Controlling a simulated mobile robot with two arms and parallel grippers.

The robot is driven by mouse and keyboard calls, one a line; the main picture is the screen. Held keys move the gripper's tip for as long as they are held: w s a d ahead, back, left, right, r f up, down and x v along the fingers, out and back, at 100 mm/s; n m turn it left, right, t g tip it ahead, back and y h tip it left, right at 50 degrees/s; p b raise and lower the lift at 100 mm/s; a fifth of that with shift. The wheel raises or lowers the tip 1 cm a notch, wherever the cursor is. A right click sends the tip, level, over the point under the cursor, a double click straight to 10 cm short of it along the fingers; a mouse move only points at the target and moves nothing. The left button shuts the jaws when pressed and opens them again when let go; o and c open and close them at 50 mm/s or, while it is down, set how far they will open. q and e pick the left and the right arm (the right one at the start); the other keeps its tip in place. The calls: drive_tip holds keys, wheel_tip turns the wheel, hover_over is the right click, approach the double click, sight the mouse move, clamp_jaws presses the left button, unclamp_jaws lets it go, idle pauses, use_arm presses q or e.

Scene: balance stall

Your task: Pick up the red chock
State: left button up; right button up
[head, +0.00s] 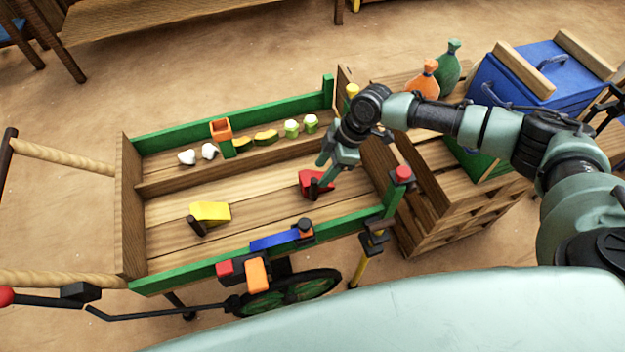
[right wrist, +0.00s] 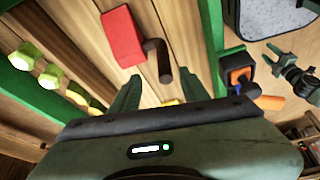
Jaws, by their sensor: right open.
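The red chock (head: 312,181) lies on the plank bed of the cart, toward its right end. It is a red block with a dark bent handle. In the right wrist view its red block (right wrist: 122,38) is at the upper left, with the dark handle (right wrist: 160,62) beside it. My right gripper (head: 325,172) is open above the chock. In the right wrist view its two green fingertips (right wrist: 158,85) are apart, with the handle ahead between them. No grip on it shows. A small green-fingered gripper, seemingly my left (right wrist: 278,58), shows far right there.
A yellow chock (head: 211,211) lies on the bed to the left. The back shelf holds several small items and an orange box (head: 221,130). The green front rail (head: 170,281) carries blue and orange parts; a red-topped post (head: 402,176) stands at the right corner.

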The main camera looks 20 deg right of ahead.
sight(314, 181)
drive_tip(key=x, duration=0.4)
drive_tip(key=shift+s+a+f+p, duration=0.2)
drive_tip(key=shift+s+a+p, duration=0.15)
drive_tip(key=shift+a, duration=0.1)
drive_tip(key=shift+w+f, duration=0.1)
drive_tip(key=shift+f, duration=0.15)
clamp_jaws()
use_arm(q)
drive_tip(key=shift+r, duration=0.4)
drive_tip(key=shift+s, duration=0.1)
use_arm(e)
drive_tip(key=shift+w+a+r, duration=0.1)
